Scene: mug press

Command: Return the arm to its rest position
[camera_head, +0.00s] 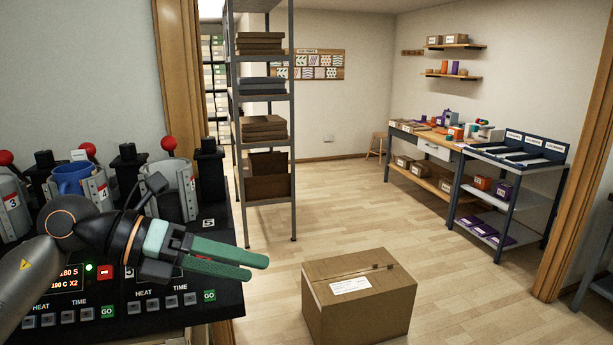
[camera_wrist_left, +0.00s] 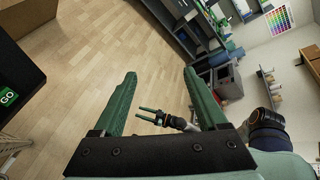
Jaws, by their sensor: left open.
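My left gripper (camera_head: 258,268) reaches in from the left, in front of the mug press machine (camera_head: 225,310) and above its control panel. Its green fingers point right, past the machine's right edge. A blue mug (camera_head: 75,178) sits in press 4, behind my left arm. My forearm hides part of the panel and the lower presses.
Presses with red-knobbed levers (camera_head: 168,145) stand close behind the left gripper. A cardboard box (camera_head: 358,297) is on the floor to the right. A metal shelf rack (camera_head: 292,130) stands behind. Workbenches (camera_head: 432,142) line the far right wall. The wooden floor between is clear.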

